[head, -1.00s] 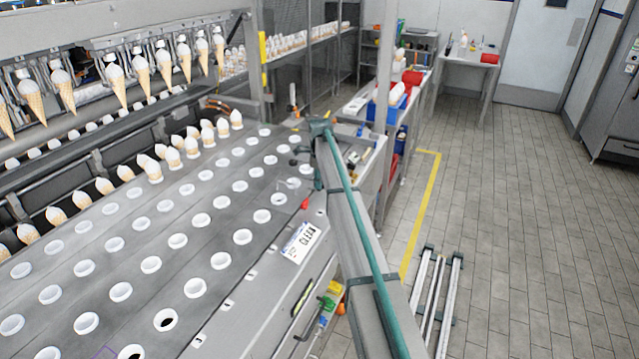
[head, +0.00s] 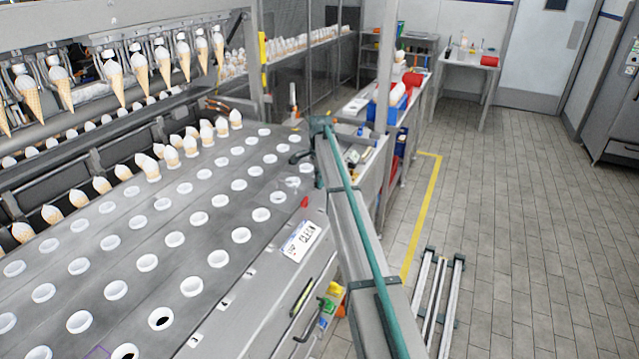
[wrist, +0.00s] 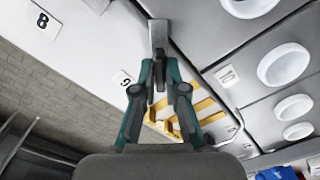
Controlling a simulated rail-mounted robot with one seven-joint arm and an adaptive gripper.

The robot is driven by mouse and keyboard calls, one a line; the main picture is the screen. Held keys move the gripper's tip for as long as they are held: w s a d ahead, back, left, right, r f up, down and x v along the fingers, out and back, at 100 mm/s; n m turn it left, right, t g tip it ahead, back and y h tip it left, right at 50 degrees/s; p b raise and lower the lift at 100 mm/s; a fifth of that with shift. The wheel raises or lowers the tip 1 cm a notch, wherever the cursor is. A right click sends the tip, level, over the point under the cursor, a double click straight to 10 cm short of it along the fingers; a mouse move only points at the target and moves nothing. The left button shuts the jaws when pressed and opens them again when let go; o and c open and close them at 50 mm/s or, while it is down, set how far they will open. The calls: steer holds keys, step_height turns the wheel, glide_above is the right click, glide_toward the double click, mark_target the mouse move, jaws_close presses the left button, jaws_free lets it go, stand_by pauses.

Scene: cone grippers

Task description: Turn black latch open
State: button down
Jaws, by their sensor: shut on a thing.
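In the wrist view my gripper (wrist: 160,86) has its two teal fingers drawn together on a narrow dark piece (wrist: 160,72), which I take to be the black latch. The fingers cover much of it, so its exact turn angle cannot be told. A grey metal strip (wrist: 159,35) runs up from just beyond the fingertips. In the head view my teal wrist end (head: 320,128) is over the right edge of the cone plate, and a dark curved part (head: 301,157) shows just left of it. The latch cannot be made out for sure there.
The cone plate (head: 205,262) with rows of white-rimmed holes fills the left. Ice-cream cones (head: 140,70) hang above it. A red knob (head: 304,201) and a white label (head: 301,241) are at the plate's right edge. The tiled floor (head: 520,200) at right is mostly clear.

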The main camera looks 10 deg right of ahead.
steer(key=n, duration=0.3)
steer(key=shift+n+b, duration=0.35)
steer(key=shift+n, duration=0.05)
steer(key=shift+n+b, duration=0.3)
steer(key=shift+n, duration=1.6)
steer(key=c, duration=1.2)
jaws_free()
step_height(320, 180, up, 12)
